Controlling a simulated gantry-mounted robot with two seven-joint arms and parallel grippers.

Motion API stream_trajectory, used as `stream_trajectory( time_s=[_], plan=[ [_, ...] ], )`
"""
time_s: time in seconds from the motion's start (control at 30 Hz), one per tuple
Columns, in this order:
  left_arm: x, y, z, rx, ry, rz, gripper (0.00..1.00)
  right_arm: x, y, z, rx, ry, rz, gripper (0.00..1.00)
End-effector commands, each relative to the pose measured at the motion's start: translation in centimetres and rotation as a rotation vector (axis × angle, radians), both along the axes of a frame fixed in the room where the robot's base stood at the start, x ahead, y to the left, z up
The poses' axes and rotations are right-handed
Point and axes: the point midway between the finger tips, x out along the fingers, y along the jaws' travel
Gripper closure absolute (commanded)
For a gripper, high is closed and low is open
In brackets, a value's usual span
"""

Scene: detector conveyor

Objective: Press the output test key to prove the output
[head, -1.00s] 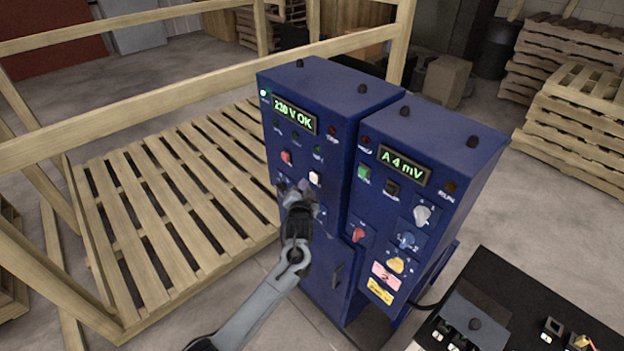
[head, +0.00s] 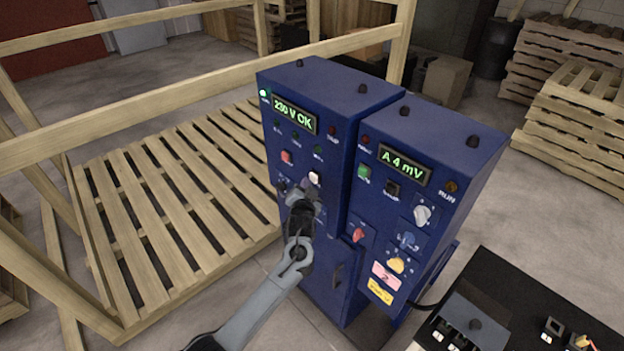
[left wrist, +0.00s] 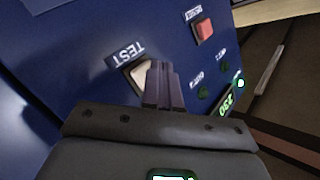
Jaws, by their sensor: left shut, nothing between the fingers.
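The left blue cabinet (head: 343,100) has a green display (head: 295,115) that reads 230 V OK. Its white key (head: 315,178) sits low on the panel; in the left wrist view this pale key (left wrist: 143,76) is labelled TEST. My left gripper (head: 308,192) is shut and empty, just below the key in the head view. In the left wrist view the shut fingertips (left wrist: 164,68) overlap the right part of the key; I cannot tell whether they touch it. A red key labelled RESET (left wrist: 204,29) sits beside it, also seen in the head view (head: 286,157). My right gripper is not in view.
A second blue cabinet (head: 468,140) stands on the right, its display (head: 404,165) reading A 4 mV, with keys and knobs. A black table (head: 520,290) with small parts is at lower right. A wooden pallet (head: 170,200) and rails (head: 130,120) lie to the left.

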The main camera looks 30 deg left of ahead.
Motion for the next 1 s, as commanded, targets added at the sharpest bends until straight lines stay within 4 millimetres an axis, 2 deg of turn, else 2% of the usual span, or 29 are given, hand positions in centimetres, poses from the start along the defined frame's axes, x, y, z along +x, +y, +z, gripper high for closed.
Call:
stream_trajectory(
  time_s=[1.0],
  plan=[
    [1.0, -0.3, 0.0, 0.0, 0.0, -0.001, 1.0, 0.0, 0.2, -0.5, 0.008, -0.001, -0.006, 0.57]
  ],
)
